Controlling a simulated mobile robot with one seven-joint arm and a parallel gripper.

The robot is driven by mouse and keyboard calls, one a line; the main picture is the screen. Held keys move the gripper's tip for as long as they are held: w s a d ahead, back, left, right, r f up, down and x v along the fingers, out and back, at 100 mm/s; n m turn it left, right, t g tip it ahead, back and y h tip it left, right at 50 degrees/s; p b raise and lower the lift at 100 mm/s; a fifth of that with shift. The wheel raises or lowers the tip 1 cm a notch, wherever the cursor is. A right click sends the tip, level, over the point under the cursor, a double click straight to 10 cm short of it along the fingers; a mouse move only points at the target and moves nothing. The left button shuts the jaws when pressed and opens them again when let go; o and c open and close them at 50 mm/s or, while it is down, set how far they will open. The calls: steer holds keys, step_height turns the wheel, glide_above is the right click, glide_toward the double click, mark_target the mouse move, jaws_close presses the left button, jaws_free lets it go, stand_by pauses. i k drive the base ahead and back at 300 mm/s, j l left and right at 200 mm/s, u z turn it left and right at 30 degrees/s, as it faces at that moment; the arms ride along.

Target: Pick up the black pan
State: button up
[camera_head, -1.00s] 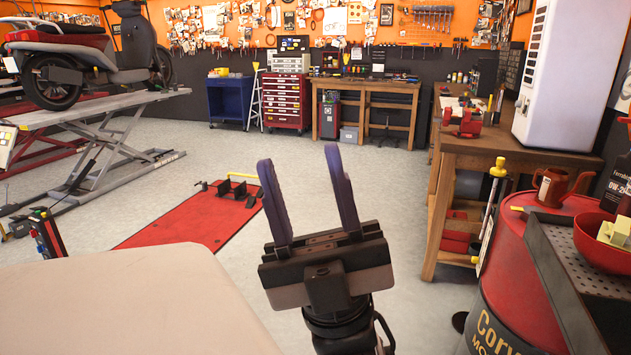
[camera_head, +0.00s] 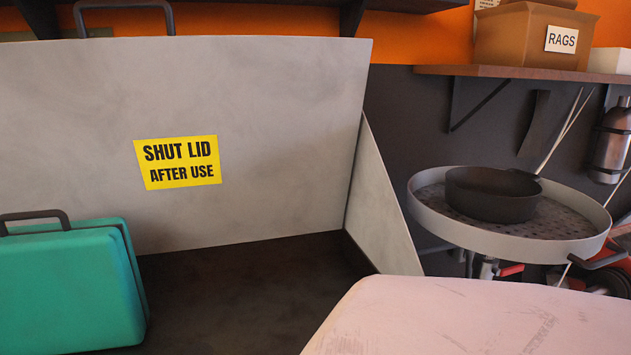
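The black pan (camera_head: 492,196) is a round, dark, deep pan with a short stub at its right rim. It sits upright on a round grey tray (camera_head: 455,229) with a perforated floor and a raised rim, at the right of the head view. Nothing covers the pan. My gripper is not in this view, so its distance from the pan cannot be told.
A grey upright panel (camera_head: 270,110) with a yellow sign stands at left, behind a dark surface (camera_head: 250,290). A teal case (camera_head: 65,290) stands at lower left. A pale rounded surface (camera_head: 480,320) fills the lower right. A shelf (camera_head: 520,74) with a rags box (camera_head: 520,40) overhangs the tray.

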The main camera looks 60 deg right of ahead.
mark_target(496, 191)
steer(key=z, duration=0.45)
steer(key=k+z, duration=0.1)
steer(key=z, duration=0.3)
steer(key=k+j+z, duration=0.1)
steer(key=z, duration=0.8)
steer(key=k+z, duration=0.1)
steer(key=z, duration=0.3)
steer(key=l+z, duration=0.1)
steer(key=z, duration=0.35)
steer(key=i+l+z, duration=0.1)
steer(key=l+z, duration=0.25)
steer(key=z, duration=0.15)
steer(key=i+l+z, duration=0.1)
steer(key=l+z, duration=0.25)
steer(key=z, duration=0.15)
steer(key=i+j, duration=0.35)
steer(key=j, duration=0.15)
steer(key=i+j, duration=0.35)
steer(key=j, duration=0.15)
